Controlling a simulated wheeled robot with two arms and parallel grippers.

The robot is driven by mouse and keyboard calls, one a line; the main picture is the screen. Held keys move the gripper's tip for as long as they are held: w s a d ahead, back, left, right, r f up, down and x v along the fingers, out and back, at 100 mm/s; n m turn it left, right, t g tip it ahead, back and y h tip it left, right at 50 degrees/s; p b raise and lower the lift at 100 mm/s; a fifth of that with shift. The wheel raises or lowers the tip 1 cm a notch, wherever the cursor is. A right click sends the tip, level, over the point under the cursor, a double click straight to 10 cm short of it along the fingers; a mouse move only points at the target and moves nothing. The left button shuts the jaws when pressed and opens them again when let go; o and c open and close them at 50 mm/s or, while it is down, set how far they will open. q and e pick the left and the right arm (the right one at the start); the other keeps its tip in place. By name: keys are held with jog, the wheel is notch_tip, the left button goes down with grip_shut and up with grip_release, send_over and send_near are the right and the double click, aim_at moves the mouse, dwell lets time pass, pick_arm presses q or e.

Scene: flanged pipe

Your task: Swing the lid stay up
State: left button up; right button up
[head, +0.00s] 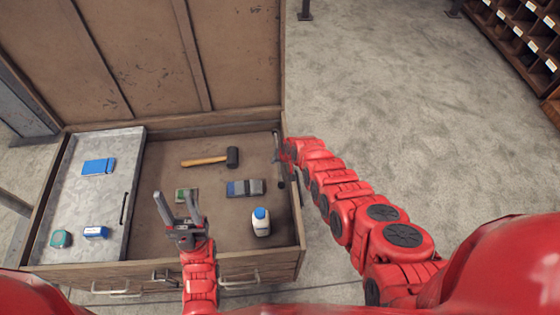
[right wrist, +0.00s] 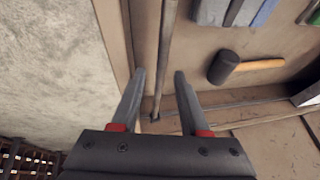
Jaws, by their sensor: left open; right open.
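The lid stay (right wrist: 168,40) is a thin brown-grey rod in the right wrist view. It runs along the inside of the chest's side wall, down to a dark end near the back corner. My right gripper (right wrist: 160,74) is open, with one fingertip on each side of the rod and no clear contact. In the head view my right arm reaches the chest's right wall and largely hides that gripper. My left gripper (head: 174,195) is open and empty above the chest's front middle. The chest's lid (head: 150,60) stands open at the back.
The chest holds a mallet (head: 207,160), a white bottle with a blue cap (head: 261,224), a grey-blue block (head: 245,188) and a small green item (head: 186,195). A grey tray (head: 95,215) on the left carries several blue and green items. The floor (head: 390,110) at right is clear.

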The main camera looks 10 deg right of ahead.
jog(key=shift+c, duration=0.2)
grip_shut()
dwell(1.2)
